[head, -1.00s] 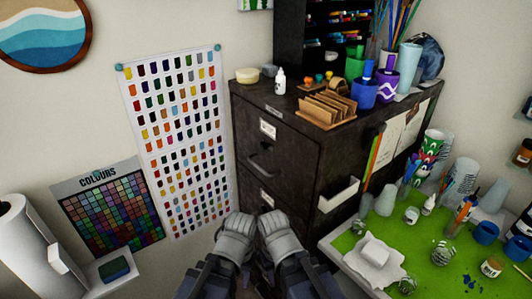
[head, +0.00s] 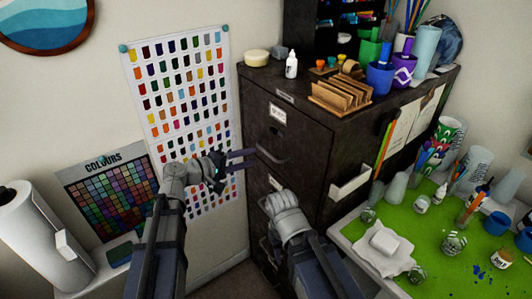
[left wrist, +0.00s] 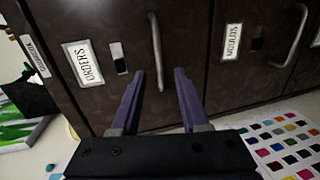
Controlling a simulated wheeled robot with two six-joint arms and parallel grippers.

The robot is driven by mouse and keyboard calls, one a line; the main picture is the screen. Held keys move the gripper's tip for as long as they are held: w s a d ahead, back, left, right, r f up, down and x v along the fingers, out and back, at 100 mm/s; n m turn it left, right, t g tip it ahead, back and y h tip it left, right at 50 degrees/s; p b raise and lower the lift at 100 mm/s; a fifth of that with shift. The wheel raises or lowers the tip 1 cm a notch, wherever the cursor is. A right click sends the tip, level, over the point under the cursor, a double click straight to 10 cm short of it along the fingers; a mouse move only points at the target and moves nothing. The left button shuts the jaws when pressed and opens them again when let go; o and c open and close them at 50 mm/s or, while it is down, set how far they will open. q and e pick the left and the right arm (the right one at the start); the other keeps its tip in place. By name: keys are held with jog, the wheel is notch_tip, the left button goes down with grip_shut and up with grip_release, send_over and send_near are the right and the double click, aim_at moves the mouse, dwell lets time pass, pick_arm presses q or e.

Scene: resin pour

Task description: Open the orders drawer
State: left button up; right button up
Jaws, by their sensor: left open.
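The orders drawer (head: 262,118) is the top drawer of the dark metal cabinet and is shut. Its ORDERS label (left wrist: 83,63) and upright-looking bar handle (left wrist: 155,50) show in the left wrist view. In the head view the handle (head: 270,155) is a curved bar below the label. My left gripper (head: 252,160) is open and empty, its purple fingers pointing at the handle. In the left wrist view the handle lies beyond and between the fingertips of my left gripper (left wrist: 157,75); I cannot tell whether they touch. My right wrist hides its own fingers, low before the cabinet.
A lower drawer has its own label (left wrist: 232,40) and handle (left wrist: 289,35). The cabinet top (head: 322,122) holds a wooden sorter (head: 340,97), a white bottle (head: 291,65) and cups. A green-matted table (head: 410,235) stands right. A colour chart (head: 190,80) hangs on the wall left.

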aim_at(266, 151)
pick_arm(q)
jog(key=shift+b+x, duration=0.75)
jog(key=shift+x, duration=3.15)
jog(key=shift+r, duration=0.1)
grip_shut()
